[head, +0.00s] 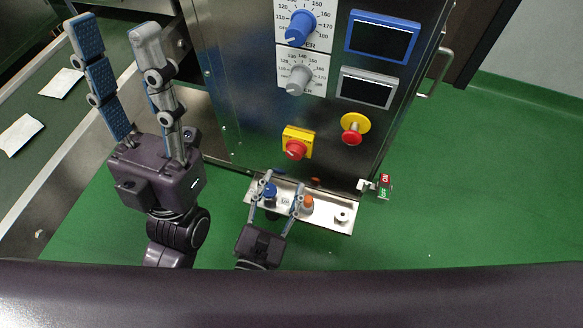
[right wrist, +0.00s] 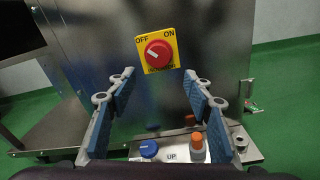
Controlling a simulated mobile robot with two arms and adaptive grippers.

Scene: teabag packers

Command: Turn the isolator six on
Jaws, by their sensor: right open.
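The isolator is a red round knob (head: 294,149) on a yellow plate (head: 298,133), on the lower front of the metal cabinet. It also shows in the right wrist view as a red knob (right wrist: 158,54) on a yellow plate (right wrist: 172,34) marked OFF at left and ON at right. I cannot tell the knob's setting. My right gripper (head: 287,182) is open and empty, below the isolator in the head view. In the right wrist view its fingers (right wrist: 158,78) stand apart, with the knob above and between their tips. My left gripper (head: 113,30) is open and empty at upper left.
A metal ledge (head: 325,218) with a blue knob (right wrist: 149,149) and an orange-topped knob (right wrist: 197,141) lies below the isolator. A red and yellow button (head: 354,128), dials and displays are on the cabinet. A conveyor with white packets (head: 62,83) is at left. Green floor is clear at right.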

